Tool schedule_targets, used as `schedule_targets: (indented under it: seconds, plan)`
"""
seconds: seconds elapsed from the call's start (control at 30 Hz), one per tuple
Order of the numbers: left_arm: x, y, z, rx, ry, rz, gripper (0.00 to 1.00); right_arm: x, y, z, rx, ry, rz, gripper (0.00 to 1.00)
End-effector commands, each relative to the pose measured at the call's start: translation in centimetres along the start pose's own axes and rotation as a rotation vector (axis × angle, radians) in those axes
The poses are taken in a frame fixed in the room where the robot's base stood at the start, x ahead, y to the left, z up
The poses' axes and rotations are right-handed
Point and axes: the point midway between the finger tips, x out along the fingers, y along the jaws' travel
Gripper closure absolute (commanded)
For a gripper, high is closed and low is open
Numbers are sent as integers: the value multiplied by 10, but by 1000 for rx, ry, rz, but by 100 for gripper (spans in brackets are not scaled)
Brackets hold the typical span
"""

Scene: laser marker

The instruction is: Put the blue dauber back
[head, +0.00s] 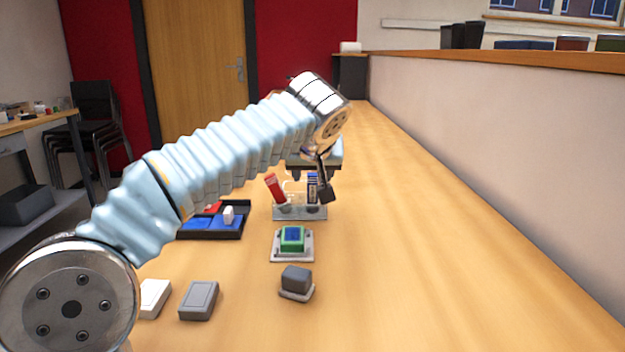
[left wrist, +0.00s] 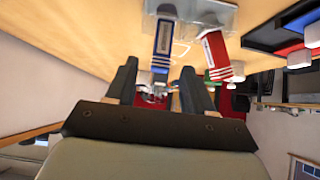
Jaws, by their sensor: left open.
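The blue dauber (head: 312,187) stands about upright at the right side of a clear stand (head: 300,213). It also shows in the left wrist view (left wrist: 162,42), with its base at the stand (left wrist: 215,14). The red dauber (head: 274,187) leans to the left at the stand's other side; it is also in the left wrist view (left wrist: 216,55). My left gripper (head: 318,184) is open at the blue dauber's upper end. In the left wrist view its fingers (left wrist: 160,88) lie either side of that end; I cannot tell whether they touch it. My right gripper is not in view.
A green-framed block with a blue top (head: 292,236) sits on a plate before the stand. A dark grey block (head: 296,278), a grey box (head: 199,299) and a white box (head: 154,297) lie nearer. A black tray (head: 243,229) is at left. The table's right side is clear.

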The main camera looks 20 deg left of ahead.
Motion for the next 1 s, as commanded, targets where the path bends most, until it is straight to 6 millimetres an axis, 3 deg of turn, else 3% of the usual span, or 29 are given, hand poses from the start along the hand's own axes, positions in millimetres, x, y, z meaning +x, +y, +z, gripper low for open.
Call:
schedule_targets:
  seconds: [0.1, 0.33, 1.0]
  plan:
    - [-29, 1, -1, 0, 3, 4, 48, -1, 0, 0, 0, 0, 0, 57]
    - [-64, 1, 0, 0, 0, 2, 48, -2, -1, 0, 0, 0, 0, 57]
    - [-70, 0, 0, 0, -1, 0, 48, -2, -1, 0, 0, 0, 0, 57]
